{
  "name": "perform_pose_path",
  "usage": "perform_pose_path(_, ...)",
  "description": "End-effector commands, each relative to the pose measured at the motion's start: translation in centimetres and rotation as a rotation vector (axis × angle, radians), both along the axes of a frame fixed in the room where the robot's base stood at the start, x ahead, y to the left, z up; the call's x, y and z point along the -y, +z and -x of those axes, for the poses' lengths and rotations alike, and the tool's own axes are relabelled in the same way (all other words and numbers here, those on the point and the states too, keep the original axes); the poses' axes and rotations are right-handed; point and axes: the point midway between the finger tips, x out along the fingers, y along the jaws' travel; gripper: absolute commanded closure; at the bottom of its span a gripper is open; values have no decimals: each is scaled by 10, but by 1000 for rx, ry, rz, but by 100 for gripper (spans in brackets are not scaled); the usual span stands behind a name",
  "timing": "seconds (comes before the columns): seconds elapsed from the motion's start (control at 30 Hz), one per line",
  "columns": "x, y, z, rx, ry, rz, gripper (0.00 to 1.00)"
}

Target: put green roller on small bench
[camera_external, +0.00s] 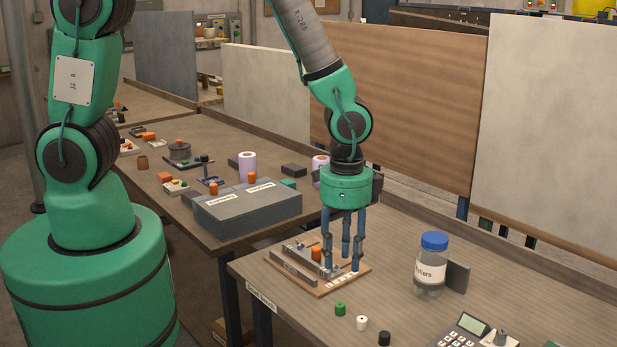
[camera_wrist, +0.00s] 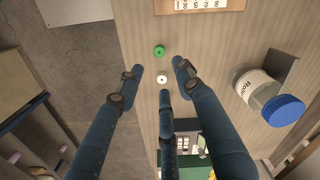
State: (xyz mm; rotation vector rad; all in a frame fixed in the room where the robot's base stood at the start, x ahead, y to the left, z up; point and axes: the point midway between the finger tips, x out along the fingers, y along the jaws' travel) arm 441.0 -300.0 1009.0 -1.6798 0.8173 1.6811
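The green roller (camera_external: 340,309) is a small green cylinder standing on the near wooden bench (camera_external: 410,240), close to its front edge. It also shows in the wrist view (camera_wrist: 159,50), just beyond the fingertips and between the left and right ones. My gripper (camera_external: 343,265) has three blue fingers pointing down, spread and empty, over or beside the wooden board with the taping device (camera_external: 306,262). In the wrist view my gripper (camera_wrist: 160,78) is open. A label (camera_external: 261,299) is on the bench's front edge; its text is too small to read surely.
A white roller (camera_external: 362,323) and a black roller (camera_external: 384,338) stand near the green one. A jar with a blue lid (camera_external: 431,275) stands to the right before a dark plate (camera_external: 458,281). A calculator (camera_external: 468,333) is at the front. A grey box (camera_external: 245,212) sits on the far table.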

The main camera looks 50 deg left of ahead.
Motion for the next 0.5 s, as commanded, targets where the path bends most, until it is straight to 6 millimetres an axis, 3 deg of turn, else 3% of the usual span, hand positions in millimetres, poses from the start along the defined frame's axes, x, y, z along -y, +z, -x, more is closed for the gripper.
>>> perform_pose_path(0.33,0,1,0,1,1,1,64)
perform_pose_path(0.5,-6,13,-5,11,21,8,64)
